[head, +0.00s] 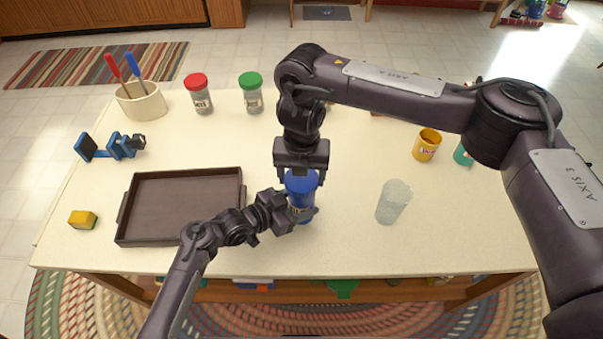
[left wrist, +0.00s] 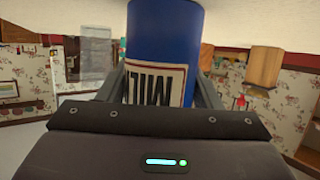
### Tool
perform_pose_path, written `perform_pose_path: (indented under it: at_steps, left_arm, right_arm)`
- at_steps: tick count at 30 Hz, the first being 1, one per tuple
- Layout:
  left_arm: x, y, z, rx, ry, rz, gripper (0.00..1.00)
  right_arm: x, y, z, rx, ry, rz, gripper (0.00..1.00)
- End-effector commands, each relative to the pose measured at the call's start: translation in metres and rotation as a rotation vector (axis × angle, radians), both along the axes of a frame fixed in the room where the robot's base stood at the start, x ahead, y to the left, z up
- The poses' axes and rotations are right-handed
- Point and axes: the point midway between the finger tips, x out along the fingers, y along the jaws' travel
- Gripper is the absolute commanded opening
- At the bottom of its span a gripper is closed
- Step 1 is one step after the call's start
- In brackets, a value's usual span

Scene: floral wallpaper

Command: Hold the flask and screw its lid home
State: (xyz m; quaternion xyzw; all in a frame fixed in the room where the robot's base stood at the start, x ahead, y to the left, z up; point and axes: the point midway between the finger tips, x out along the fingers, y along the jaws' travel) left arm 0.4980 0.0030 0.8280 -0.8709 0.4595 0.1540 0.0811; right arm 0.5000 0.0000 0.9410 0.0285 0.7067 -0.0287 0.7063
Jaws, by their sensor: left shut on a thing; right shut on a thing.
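The blue flask (head: 302,208) stands upright near the front middle of the table. My left gripper (head: 294,210) is shut on its body from the left. In the left wrist view the blue flask (left wrist: 165,35) with a white label sits between the fingers. My right gripper (head: 302,172) comes down from above and is shut on the blue lid (head: 301,183) at the top of the flask. The seam between lid and flask is too small to judge, so I cannot tell how tight the lid sits.
A dark brown tray (head: 180,176) lies to the left, with a yellow sponge (head: 83,219) beside it. A clear glass (head: 393,202) stands to the right. Jars with red (head: 197,82) and green (head: 251,80) lids stand behind. A yellow mug (head: 427,146) is at the back right.

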Motion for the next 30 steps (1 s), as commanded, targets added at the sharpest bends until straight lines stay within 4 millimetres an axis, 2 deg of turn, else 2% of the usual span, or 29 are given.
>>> perform_pose_path:
  at_steps: [2, 3, 6, 7, 14, 17, 30]
  left_arm:
    - [0.0001, 0.0002, -0.0002, 0.001, 0.0, 0.001, 0.37]
    - [0.0001, 0.0002, -0.0001, 0.001, 0.0, 0.001, 0.37]
    - [0.0001, 0.0002, -0.0002, 0.0, 0.001, 0.001, 0.37]
    - [0.0001, 0.0002, -0.0002, 0.0, 0.001, 0.001, 0.37]
    - [0.0, 0.0002, -0.0002, 0.001, 0.001, 0.0, 0.37]
    - [0.0, 0.0002, -0.0002, 0.001, 0.001, 0.0, 0.37]
    - [-0.0001, 0.0001, -0.0002, 0.001, 0.001, 0.0, 0.37]
  right_arm:
    - [0.0004, 0.0, 0.0007, 0.0, -0.001, 0.001, 0.53]
    - [0.0004, 0.0, 0.0007, 0.0, -0.001, 0.002, 0.73]
    - [0.0004, 0.0, 0.0007, 0.0, -0.001, 0.003, 0.86]
    - [0.0003, 0.0, 0.0006, 0.0, -0.001, 0.003, 0.87]
    - [0.0001, 0.0001, 0.0004, 0.0, 0.0, 0.007, 0.87]
    - [0.0001, 0.0001, 0.0005, 0.0, -0.001, 0.067, 0.87]
    - [0.0001, 0.0003, 0.0006, 0.0, -0.001, 0.754, 0.87]
